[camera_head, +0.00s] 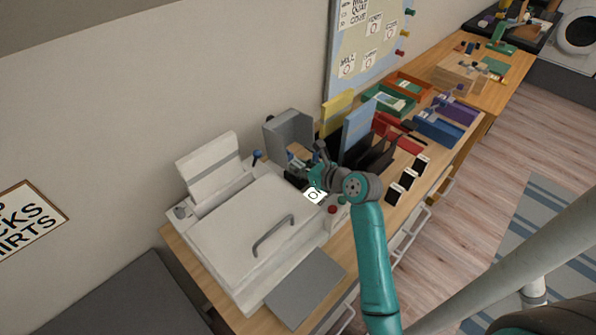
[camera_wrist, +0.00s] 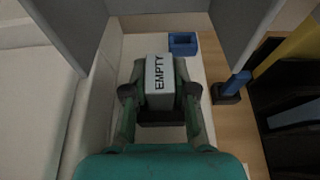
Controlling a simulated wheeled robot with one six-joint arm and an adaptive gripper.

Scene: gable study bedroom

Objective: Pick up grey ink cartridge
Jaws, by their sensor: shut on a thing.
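The grey ink cartridge (camera_wrist: 159,78), marked EMPTY on its top, sits between the fingers of my gripper (camera_wrist: 160,95) in the wrist view. Both fingers press on its sides. Its lower end is at a dark slot or base, and I cannot tell if it is lifted clear. In the head view my gripper (camera_head: 312,172) is by the grey upright housing behind the white printer, and the cartridge is hard to make out there.
The white printer (camera_head: 250,225) with a handled lid is to the left. A blue square holder (camera_wrist: 183,43) lies just beyond the cartridge. Grey panels (camera_wrist: 225,35) rise on both sides. Folders, a blue upright board (camera_head: 357,128) and coloured trays (camera_head: 390,103) stand to the right.

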